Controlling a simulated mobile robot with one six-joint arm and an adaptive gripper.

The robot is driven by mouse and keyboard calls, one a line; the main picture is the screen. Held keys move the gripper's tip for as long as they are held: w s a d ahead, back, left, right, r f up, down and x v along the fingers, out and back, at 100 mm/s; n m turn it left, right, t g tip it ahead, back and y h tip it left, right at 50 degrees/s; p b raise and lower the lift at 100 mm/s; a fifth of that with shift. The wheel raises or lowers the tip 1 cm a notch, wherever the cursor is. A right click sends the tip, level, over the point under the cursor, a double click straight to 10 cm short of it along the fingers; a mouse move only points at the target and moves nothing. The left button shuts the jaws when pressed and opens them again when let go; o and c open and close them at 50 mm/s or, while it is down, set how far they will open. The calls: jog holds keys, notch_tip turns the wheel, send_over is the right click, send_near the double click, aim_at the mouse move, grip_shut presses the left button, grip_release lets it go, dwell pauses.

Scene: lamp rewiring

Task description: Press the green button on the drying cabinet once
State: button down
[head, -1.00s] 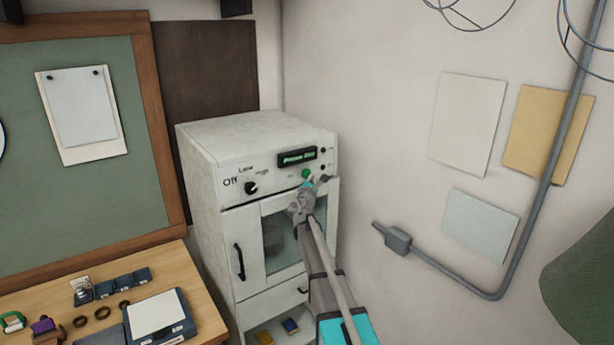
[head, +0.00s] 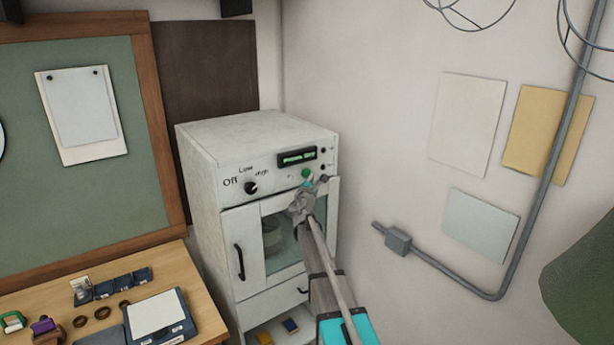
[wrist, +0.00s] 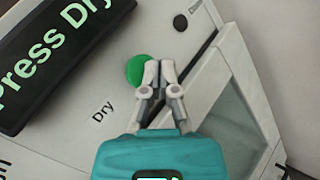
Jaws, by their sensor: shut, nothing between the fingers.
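The white drying cabinet (head: 200,187) stands in the corner, with a control panel above its glass door. The round green button (head: 306,173) is at the right of the panel, below a display that reads "Press Dry" (wrist: 45,55). In the wrist view the green button (wrist: 136,69) lies just beyond and left of my fingertips, partly covered by them. My gripper (head: 313,184) is shut and empty, its tips at the button's lower right edge. I cannot tell whether the tips touch the button or stay just off the panel. The word "Dry" (wrist: 103,111) is printed beside the button.
A black knob (head: 251,188) marked Off, Low and High sits left on the panel. A small dark round knob (wrist: 181,23) lies beyond the button. The wooden bench (head: 190,271) with parts is at left; a grey conduit (head: 455,277) runs along the right wall.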

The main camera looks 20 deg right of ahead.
jog(key=shift+w+a, duration=0.25)
jog(key=shift+w, duration=0.65)
dwell(1.3)
jog(key=shift+s, duration=0.1)
jog(key=shift+s+d, duration=0.25)
jog(key=shift+s, duration=0.55)
jog(key=shift+s, duration=0.1)
jog(key=s, duration=0.2)
jog(key=s+d, duration=0.1)
jog(key=s, duration=0.1)
jog(key=shift+s+d, duration=0.15)
jog(key=shift+s, duration=0.15)
dwell(0.5)
dwell(0.7)
